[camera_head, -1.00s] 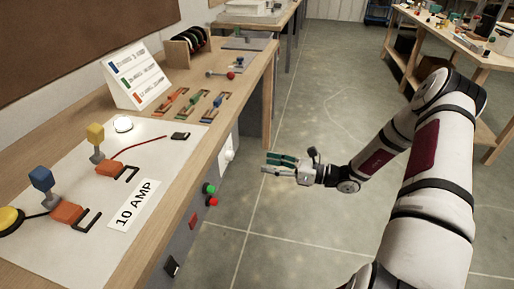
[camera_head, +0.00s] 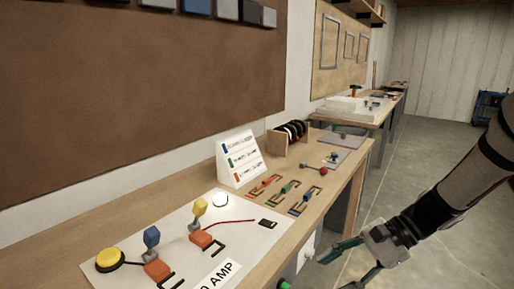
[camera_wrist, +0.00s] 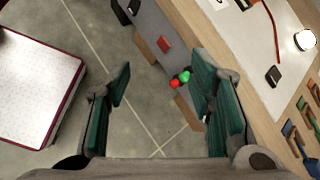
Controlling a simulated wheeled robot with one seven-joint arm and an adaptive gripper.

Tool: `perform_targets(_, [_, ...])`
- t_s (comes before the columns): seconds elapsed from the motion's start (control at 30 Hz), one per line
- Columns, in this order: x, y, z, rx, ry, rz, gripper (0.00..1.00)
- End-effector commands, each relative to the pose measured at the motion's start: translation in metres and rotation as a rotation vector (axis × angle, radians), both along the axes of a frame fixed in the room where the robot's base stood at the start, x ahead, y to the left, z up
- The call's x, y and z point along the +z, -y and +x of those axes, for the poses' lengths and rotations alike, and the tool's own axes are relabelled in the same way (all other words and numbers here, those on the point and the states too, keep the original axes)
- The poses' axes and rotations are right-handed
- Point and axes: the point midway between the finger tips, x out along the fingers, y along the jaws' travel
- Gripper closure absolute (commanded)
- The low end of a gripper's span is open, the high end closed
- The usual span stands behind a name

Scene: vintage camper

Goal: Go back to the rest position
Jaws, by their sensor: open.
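My gripper (camera_head: 333,274) is at the lower right of the head view, beside the workbench's front edge, with its green fingers spread apart. In the wrist view, my gripper (camera_wrist: 162,85) shows two green-padded fingers wide apart with nothing between them. Below them are the grey floor and the front of the bench. The lower fingertip is cut off by the bottom edge of the head view.
The wooden workbench (camera_head: 335,207) holds a white board (camera_head: 120,262) with blue, yellow and orange parts, a sign (camera_head: 239,159) and colored clips. Red (camera_wrist: 174,84) and green (camera_wrist: 184,76) buttons stick out from its front. Open floor (camera_head: 420,180) lies right of the bench.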

Motion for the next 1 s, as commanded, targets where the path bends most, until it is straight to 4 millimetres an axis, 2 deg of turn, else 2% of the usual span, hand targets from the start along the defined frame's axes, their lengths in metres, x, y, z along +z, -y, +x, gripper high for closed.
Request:
perform_targets(0.03, [0.015,-0.005,-0.012,0.056,0.038,-0.056,0.51])
perform_targets(0.23, [0.054,-0.011,-0.057,0.269,0.175,-0.265,0.51])
perform_targets(0.6, [0.121,-0.005,-0.135,0.614,0.459,-0.621,0.51])
perform_targets(0.8, [0.151,0.007,-0.173,0.770,0.624,-0.795,0.51])
perform_targets(1.0, [0.170,0.018,-0.197,0.872,0.754,-0.922,0.51])
